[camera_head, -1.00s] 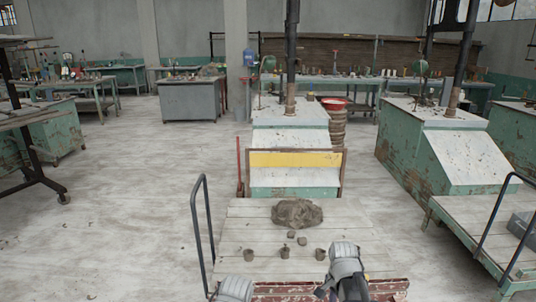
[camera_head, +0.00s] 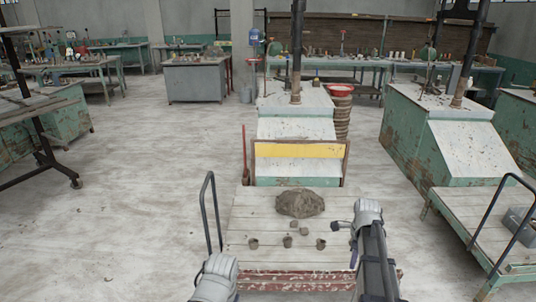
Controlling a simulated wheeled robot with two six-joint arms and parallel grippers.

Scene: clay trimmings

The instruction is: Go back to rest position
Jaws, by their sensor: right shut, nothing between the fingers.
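My right gripper (camera_head: 339,226) is dark and small, pointing left from the white wrist part of my right arm. It is shut and empty, over the right side of the wooden cart top (camera_head: 250,211). A rough brown clay lump (camera_head: 300,204) lies on the cart top, to the left of the gripper and farther back. Two small clay pieces (camera_head: 303,231) lie in front of the lump. A row of three small dark pots (camera_head: 287,242) stands nearer to me. Of my left arm, only a white part shows at the bottom; its fingers are out of view.
The cart has a dark handle (camera_head: 204,215) on its left. Behind it stands a green and white bench (camera_head: 296,130) with a yellow board (camera_head: 298,150). Another cart (camera_head: 480,220) is at the right. The floor to the left is clear.

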